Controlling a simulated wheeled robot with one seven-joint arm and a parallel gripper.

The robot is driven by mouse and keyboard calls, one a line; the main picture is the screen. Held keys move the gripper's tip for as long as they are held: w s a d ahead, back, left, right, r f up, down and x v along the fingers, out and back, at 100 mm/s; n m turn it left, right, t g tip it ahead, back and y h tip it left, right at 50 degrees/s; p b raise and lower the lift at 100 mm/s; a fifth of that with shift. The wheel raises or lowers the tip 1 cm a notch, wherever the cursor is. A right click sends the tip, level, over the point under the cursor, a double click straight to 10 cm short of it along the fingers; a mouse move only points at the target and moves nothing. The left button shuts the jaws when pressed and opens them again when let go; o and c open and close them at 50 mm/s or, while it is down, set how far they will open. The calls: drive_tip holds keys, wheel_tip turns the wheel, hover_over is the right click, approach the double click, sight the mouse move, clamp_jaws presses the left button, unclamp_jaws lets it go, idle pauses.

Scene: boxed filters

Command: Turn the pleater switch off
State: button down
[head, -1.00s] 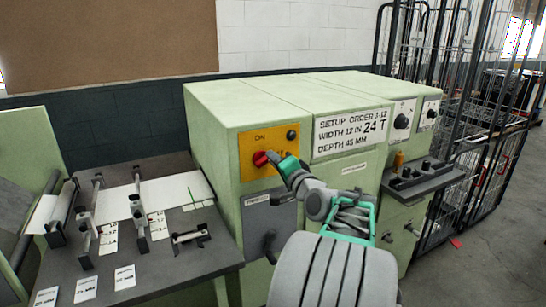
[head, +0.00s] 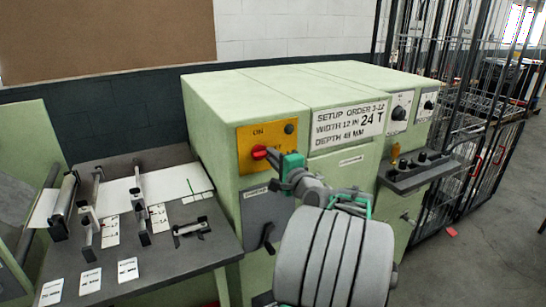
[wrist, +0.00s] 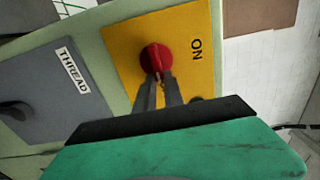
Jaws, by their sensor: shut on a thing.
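The pleater switch is a red rotary knob (head: 260,153) on a yellow plate (head: 254,136) on the front of the pale green machine. In the wrist view the red knob (wrist: 155,58) sits on the yellow plate with the word ON to its right. My gripper (head: 276,158) reaches the knob from the right in the head view. In the wrist view its two dark fingers (wrist: 160,82) are shut on the knob's lower part. The lettering below the knob is partly hidden by my gripper in the head view.
A grey THREAD panel (wrist: 48,95) with a dark handle lies beside the yellow plate. A sign (head: 348,123) reads SETUP ORDER. A grey table (head: 160,262) with guides and cards stands at left. Wire cages (head: 490,140) stand at right.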

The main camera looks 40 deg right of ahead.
drive_tip(key=c, duration=1.4)
unclamp_jaws()
drive_tip(key=shift+c, duration=0.2)
drive_tip(key=shift+s, duration=0.1)
drive_tip(key=b+v, duration=0.1)
drive_tip(key=v, duration=0.6)
drive_tip(key=shift+s+b, duration=0.3)
drive_tip(key=shift+b, duration=0.1)
drive_tip(key=shift+a, duration=0.15)
